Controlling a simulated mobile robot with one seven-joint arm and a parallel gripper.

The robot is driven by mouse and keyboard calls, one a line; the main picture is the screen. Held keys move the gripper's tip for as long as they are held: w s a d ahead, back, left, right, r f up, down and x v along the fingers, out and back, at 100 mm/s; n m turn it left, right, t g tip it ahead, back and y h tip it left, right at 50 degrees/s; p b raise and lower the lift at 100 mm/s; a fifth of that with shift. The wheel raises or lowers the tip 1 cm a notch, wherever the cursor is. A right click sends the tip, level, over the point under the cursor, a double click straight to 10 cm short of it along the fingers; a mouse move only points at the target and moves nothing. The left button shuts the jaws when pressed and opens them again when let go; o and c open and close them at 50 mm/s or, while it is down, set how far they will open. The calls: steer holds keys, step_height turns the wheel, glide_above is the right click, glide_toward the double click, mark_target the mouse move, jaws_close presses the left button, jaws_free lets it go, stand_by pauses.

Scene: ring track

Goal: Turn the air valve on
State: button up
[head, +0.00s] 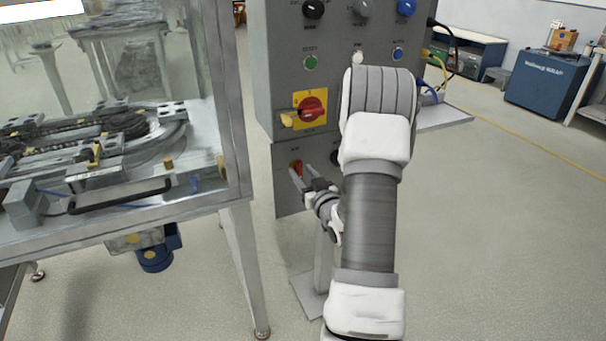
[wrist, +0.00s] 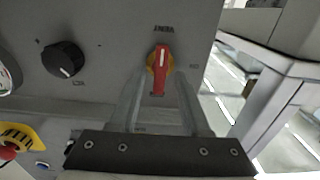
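The air valve is a small red handle (wrist: 162,62) on a yellow round base, set on the grey lower panel of the cabinet; it also shows in the head view (head: 297,166). Its handle runs up and down in the wrist view. My gripper (head: 303,173) is in front of the valve. In the wrist view my gripper (wrist: 160,88) has its two fingers apart, one on each side of the handle, with gaps visible between them and it. Whether the tips reach level with the handle is hard to tell.
A black knob (wrist: 64,58) sits on the same panel. A red rotary switch on a yellow plate (head: 312,108) with a yellow padlock is above the valve. A glass-walled machine table (head: 228,190) stands close on the left. Open floor (head: 500,230) lies on the right.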

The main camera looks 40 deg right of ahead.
jaws_close()
stand_by(0.3)
steer(key=m, duration=0.3)
steer(key=shift+d+m+b, duration=0.1)
steer(key=shift+m+b, duration=0.2)
steer(key=shift+m, duration=0.1)
steer(key=m, duration=0.4)
steer(key=shift+d+m, duration=0.15)
steer(key=shift+m, duration=0.15)
steer(key=shift+s+d+f+m+p, duration=0.15)
steer(key=shift+m+p, duration=0.75)
steer(key=shift+m, duration=1.4)
steer(key=shift+w+a+f+m+p, duration=0.1)
steer(key=shift+m+p, duration=0.75)
steer(key=shift+m, duration=1.75)
